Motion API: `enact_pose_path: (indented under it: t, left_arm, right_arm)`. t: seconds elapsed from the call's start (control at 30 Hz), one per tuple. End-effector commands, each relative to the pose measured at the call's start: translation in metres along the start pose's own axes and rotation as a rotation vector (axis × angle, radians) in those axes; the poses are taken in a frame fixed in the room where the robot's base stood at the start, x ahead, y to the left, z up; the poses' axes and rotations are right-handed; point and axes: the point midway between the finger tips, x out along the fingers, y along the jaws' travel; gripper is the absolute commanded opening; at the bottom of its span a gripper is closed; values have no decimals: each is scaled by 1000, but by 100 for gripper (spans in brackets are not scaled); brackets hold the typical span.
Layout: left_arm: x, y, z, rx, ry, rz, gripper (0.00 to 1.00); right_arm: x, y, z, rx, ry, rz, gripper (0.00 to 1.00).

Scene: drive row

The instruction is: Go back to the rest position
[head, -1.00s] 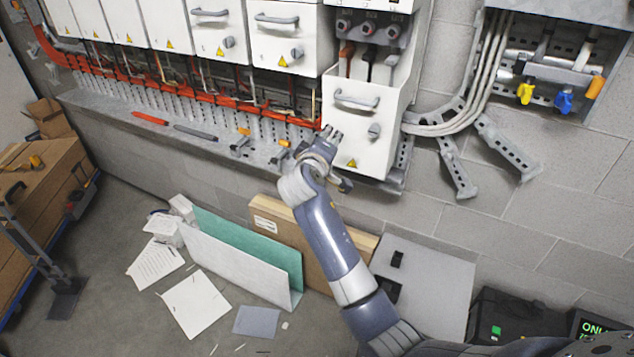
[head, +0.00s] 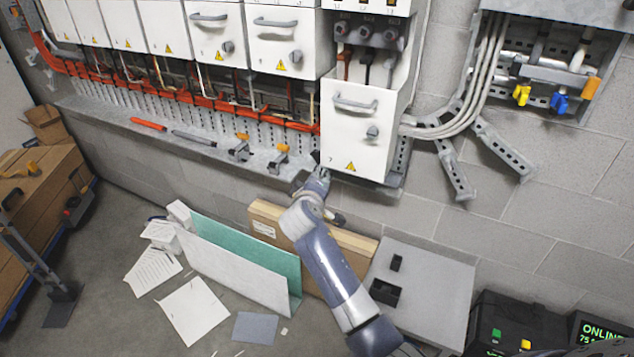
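My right arm comes in from the lower right. Its gripper (head: 318,178) is just below the lower left corner of the large white drive unit (head: 352,135), in front of the grey ledge. The fingers are small and seen end-on from behind, so I cannot tell whether they are open or shut. I see nothing held. My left gripper is not in view.
A row of white units (head: 285,50) runs along the wall above a grey ledge (head: 100,108) with tools. Below stand a wooden panel (head: 262,225), a folder (head: 245,262), a grey board (head: 440,285) and a black case (head: 515,320). Papers lie on the floor.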

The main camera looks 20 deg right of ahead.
Motion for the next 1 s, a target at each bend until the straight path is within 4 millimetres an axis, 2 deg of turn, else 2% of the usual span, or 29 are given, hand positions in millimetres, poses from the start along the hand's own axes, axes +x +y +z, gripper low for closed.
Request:
enact_pose_path:
  t: [0.23, 0.27, 0.37, 0.47, 0.6, 0.67, 0.8, 0.87, 1.0]
  left_arm:
    - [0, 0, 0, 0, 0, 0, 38]
    - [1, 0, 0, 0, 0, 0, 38]
    - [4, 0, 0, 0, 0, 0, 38]
    - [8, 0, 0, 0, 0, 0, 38]
    - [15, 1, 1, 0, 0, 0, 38]
    - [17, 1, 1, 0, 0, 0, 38]
    - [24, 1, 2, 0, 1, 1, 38]
    - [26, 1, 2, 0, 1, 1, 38]
    - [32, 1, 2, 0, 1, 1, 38]
  right_arm:
    - [1, -3, 1, -1, -1, -4, 33]
    - [2, -7, 3, -3, -2, -9, 33]
    - [7, -36, 16, -12, -5, -54, 33]
    - [15, -90, 41, -22, -12, -138, 33]
    - [17, -185, 94, -19, -32, -287, 33]
    - [13, -223, 119, -13, -46, -349, 33]
    - [-5, -309, 183, 16, -92, -490, 33]
    - [-17, -343, 212, 34, -117, -546, 33]
    - [-53, -414, 285, 82, -190, -666, 33]
